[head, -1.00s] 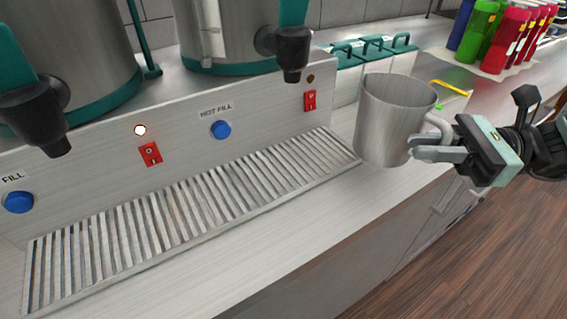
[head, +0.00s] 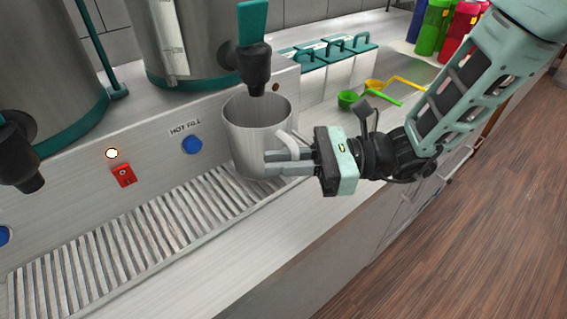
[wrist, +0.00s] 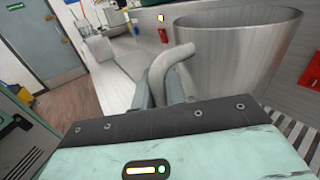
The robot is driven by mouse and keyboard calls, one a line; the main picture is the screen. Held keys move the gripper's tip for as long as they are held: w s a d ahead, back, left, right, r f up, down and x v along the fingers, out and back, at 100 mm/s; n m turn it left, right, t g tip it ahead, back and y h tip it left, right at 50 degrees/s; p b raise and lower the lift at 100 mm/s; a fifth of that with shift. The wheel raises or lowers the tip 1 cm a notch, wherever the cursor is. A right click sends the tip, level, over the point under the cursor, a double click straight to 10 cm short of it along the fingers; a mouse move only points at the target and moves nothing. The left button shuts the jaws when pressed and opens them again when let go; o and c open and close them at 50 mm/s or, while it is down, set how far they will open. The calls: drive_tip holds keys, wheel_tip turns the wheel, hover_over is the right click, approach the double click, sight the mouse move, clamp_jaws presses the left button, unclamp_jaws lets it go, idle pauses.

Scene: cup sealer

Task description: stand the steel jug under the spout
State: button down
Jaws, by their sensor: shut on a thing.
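The steel jug (head: 258,140) is upright at the right end of the drip grate (head: 150,232), in front of the machine panel. Its open mouth lies just below the right black spout (head: 256,72) in the head view. I cannot tell whether its base touches the grate. My gripper (head: 272,163) is shut on the jug's handle from the right. In the wrist view the fingers (wrist: 165,92) close around the curved handle, and the jug (wrist: 235,50) fills the upper right.
A left spout (head: 22,165) hangs over the grate's other end. A blue button (head: 192,145) and a lit lamp (head: 112,153) are on the panel. White teal-lidded containers (head: 325,75) and green and yellow scoops (head: 350,98) lie behind right. The grate's left is clear.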

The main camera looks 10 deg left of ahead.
drive_tip(key=shift+f, duration=0.8)
drive_tip(key=shift+f, duration=0.15)
drive_tip(key=c, duration=1.4)
unclamp_jaws()
drive_tip(key=shift+c, duration=0.2)
